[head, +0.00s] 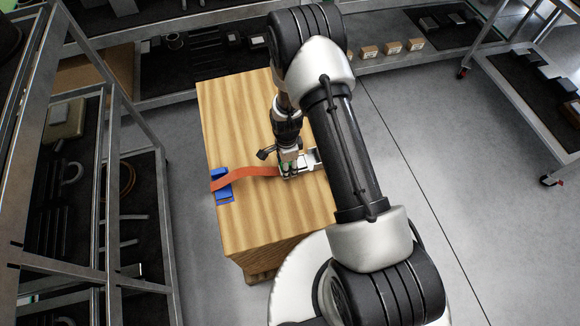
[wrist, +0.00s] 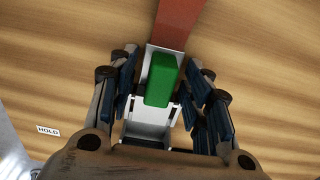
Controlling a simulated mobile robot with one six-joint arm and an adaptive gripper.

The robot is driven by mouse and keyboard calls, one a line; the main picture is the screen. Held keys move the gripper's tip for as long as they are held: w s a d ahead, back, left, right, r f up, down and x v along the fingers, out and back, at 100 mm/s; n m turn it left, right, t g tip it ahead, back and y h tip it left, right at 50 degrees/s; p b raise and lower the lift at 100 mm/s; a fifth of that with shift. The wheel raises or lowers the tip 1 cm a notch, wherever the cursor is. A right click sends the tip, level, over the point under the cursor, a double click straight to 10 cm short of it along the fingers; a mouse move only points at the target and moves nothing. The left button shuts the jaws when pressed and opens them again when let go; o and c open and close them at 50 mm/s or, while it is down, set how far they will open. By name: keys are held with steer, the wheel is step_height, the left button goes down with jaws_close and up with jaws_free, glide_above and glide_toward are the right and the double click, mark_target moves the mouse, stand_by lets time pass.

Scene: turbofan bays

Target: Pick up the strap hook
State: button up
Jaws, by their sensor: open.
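The orange strap (head: 245,174) runs across the wooden crate top (head: 238,115) from a blue piece (head: 222,186) at its left edge to a silver metal fitting (head: 310,160). In the wrist view, the strap (wrist: 178,22) ends at a green block (wrist: 161,80) on the silver fitting (wrist: 147,132); this looks like the strap hook. My gripper (head: 289,162) points down over this end. In the wrist view, my gripper (wrist: 162,68) is open, with one finger on each side of the green block. I cannot tell whether the fingers touch it. My gripper partly hides the fitting in the head view.
A small HOLD label (wrist: 48,130) lies on the wood. A metal shelf rack (head: 105,180) stands close left of the crate. A long shelf with small boxes (head: 392,48) is behind, and a wheeled cart (head: 530,100) is at right. The floor right of the crate is clear.

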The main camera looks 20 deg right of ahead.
jaws_close()
stand_by(0.6)
